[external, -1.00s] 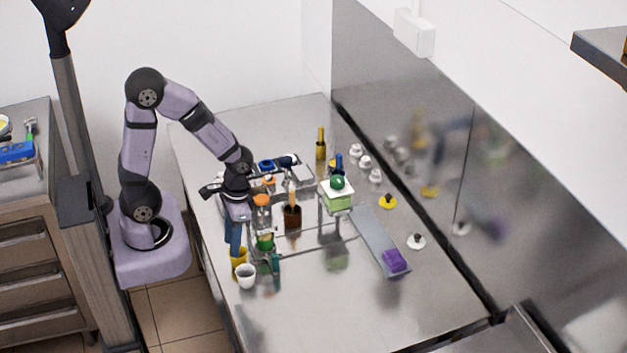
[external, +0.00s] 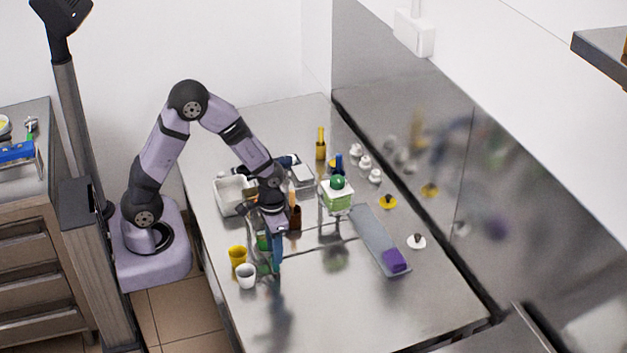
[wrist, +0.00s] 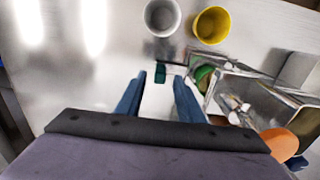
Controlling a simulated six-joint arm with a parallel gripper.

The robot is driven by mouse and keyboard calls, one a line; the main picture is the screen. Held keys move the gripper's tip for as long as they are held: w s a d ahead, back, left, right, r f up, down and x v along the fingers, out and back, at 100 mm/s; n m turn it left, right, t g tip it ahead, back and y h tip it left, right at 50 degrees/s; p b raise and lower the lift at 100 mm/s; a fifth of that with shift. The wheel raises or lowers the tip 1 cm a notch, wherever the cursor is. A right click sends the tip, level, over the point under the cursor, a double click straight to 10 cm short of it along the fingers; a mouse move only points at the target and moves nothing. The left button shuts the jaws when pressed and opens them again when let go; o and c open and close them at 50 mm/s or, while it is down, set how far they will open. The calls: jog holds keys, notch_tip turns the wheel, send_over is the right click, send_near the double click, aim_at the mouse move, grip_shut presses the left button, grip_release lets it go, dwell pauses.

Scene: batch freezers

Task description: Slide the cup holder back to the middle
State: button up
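A yellow cup (external: 238,256) and a white cup (external: 246,276) stand close together near the table's front left edge. In the wrist view, the white cup (wrist: 162,17) and yellow cup (wrist: 212,25) are at the top. A small metal piece with a teal tab (wrist: 161,73) sits just below the white cup; it may be the cup holder, but I cannot tell for sure. My gripper (external: 277,264) points down to the right of the cups. In the wrist view my gripper (wrist: 160,80) has its blue fingers apart, with the teal tab between or just beyond the tips.
A metal machine part with a green item (wrist: 203,78) and an orange knob (wrist: 280,141) is right of my fingers in the wrist view. The front table is clear.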

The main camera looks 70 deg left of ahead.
jog(key=shift+f, duration=1.75)
grip_shut()
jog(key=shift+w, duration=0.1)
